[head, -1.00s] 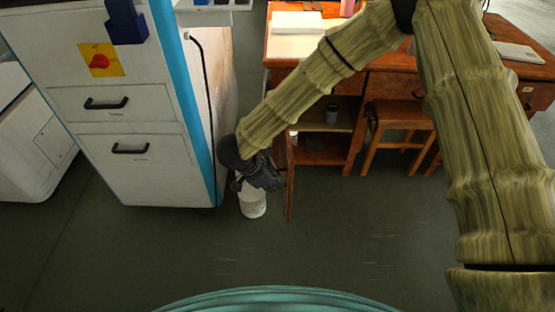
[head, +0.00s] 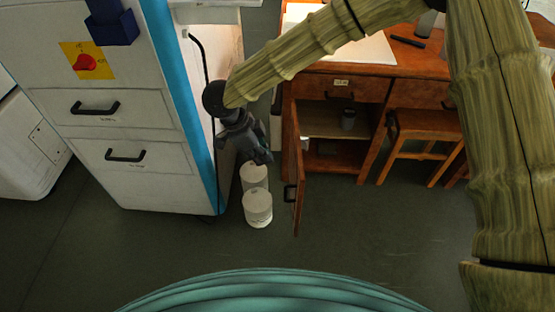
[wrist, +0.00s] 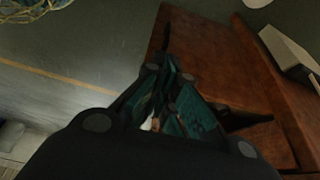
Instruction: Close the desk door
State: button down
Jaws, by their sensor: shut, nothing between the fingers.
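The desk (head: 400,65) is reddish-brown wood and stands right of the white machine cabinet. Its door (head: 297,180) hangs wide open at the left of the compartment, seen almost edge-on in the head view, with a dark handle (head: 290,192) on its left face. The open compartment (head: 335,122) shows a shelf with a dark cup. My gripper (head: 262,158) is shut and empty, pointing down, left of the door and apart from it in the head view. In the wrist view my gripper (wrist: 157,122) is shut in front of a brown wooden panel (wrist: 210,65), probably the door.
Two white tubs (head: 257,208) stand on the floor below my gripper, close to the door. The white cabinet (head: 130,150) with a blue edge bounds the left. A wooden stool (head: 425,125) stands right of the compartment. Floor in front is clear.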

jog(key=d+f+b, duration=0.2)
jog(key=d+f, duration=0.5)
jog(key=f, duration=0.1)
jog(key=shift+w+d+f, duration=0.15)
jog(key=shift+w+f, duration=0.2)
jog(key=shift+d, duration=0.1)
